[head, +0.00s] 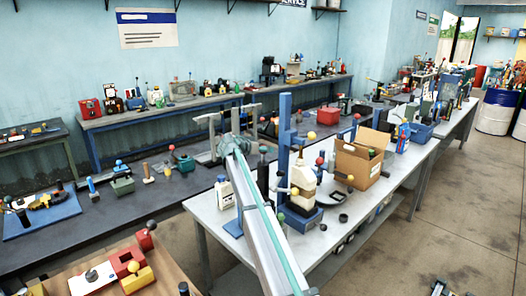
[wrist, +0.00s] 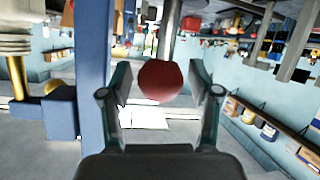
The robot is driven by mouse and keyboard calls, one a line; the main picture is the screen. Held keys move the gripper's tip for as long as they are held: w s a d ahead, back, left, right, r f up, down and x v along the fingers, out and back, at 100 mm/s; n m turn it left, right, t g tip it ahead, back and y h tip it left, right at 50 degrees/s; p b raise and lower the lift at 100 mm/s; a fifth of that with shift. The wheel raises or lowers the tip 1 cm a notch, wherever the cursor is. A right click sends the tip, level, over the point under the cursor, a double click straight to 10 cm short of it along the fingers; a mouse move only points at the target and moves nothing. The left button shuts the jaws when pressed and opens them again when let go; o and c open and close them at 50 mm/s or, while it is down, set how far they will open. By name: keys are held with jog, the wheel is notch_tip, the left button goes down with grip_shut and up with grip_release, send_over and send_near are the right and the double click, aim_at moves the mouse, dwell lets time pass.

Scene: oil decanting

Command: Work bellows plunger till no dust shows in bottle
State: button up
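In the head view, a blue-framed stand (head: 285,130) on the grey bench carries a cream, stepped bottle-like body (head: 302,187) on a blue base (head: 301,219). I cannot tell whether dust shows inside it. In the wrist view, white stacked rings like a bellows (wrist: 15,30) show at the left edge beside a blue post (wrist: 93,65). My gripper (wrist: 160,78) has its two fingers spread, with a red ball knob (wrist: 160,80) between them in the picture. Gaps show on both sides of the knob, and its depth is unclear. I cannot make out the gripper clearly in the head view.
A cardboard box (head: 360,162) stands right of the stand, and a white labelled can (head: 224,193) stands left. A dark round ring (head: 343,218) lies near the bench's front edge. Other benches with many small devices line the wall.

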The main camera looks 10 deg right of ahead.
dwell(0.3)
jog(key=v, duration=1.2)
